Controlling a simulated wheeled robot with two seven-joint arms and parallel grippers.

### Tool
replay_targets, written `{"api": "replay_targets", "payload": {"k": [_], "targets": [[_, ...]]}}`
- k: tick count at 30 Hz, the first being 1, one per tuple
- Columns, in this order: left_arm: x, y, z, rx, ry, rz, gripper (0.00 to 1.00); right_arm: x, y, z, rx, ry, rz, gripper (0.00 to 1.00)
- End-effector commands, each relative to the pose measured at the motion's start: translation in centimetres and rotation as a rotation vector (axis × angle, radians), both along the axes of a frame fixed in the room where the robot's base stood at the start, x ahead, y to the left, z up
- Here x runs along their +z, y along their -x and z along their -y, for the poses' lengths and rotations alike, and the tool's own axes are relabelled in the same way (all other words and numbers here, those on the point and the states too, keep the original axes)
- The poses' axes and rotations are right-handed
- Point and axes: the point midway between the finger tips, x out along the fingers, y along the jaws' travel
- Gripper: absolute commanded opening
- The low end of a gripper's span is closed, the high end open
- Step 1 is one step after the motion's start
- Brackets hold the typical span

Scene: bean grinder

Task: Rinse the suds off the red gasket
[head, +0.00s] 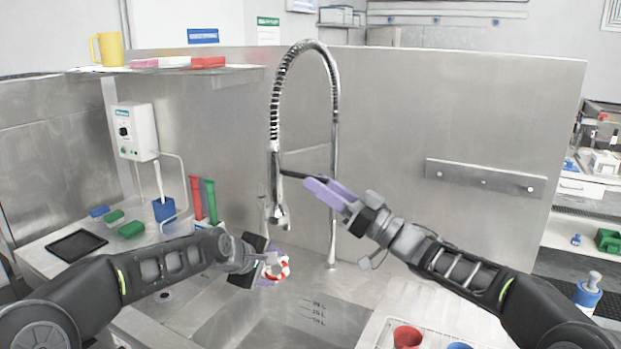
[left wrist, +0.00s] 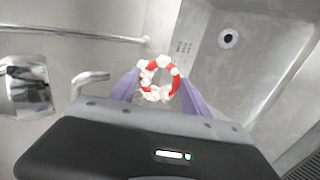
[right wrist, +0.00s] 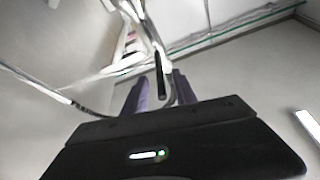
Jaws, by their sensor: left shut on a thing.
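The red gasket (head: 283,268) is a ring with white suds in patches around it. My left gripper (head: 270,270) is shut on it and holds it over the sink (head: 270,335), below the spray head (head: 280,215) of the tall coiled faucet. The left wrist view also shows the gasket (left wrist: 174,84) between the purple fingers. No water stream shows. My right gripper (head: 330,192) is raised beside the faucet with its fingers apart. The black spray lever (head: 300,175) reaches toward it; in the right wrist view the lever (right wrist: 160,78) appears between the fingers, with contact unclear.
A steel splashback (head: 400,120) stands behind the faucet. A drain (left wrist: 228,38) lies in the sink floor. Red and green brushes (head: 203,200) and a blue cup (head: 164,209) stand at left. A white rack (head: 400,335) with red and blue cups is at the front right.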

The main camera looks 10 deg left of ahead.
Motion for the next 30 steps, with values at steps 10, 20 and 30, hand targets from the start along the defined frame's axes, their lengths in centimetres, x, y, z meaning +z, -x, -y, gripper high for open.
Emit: {"api": "replay_targets", "payload": {"k": [10, 20, 30], "targets": [[0.0, 0.0, 0.0, 0.0, 0.0, 0.0, 0.1, 1.2, -1.3, -2.6, 0.0, 0.0, -0.001, 0.33], [0.0, 0.0, 0.0, 0.0, 0.0, 0.0, 0.1, 1.2, -1.3, -2.6, 0.0, 0.0, 0.0, 0.24], [0.0, 0.0, 0.0, 0.0, 0.0, 0.0, 0.1, 1.2, -1.3, -2.6, 0.0, 0.0, 0.0, 0.0]]}}
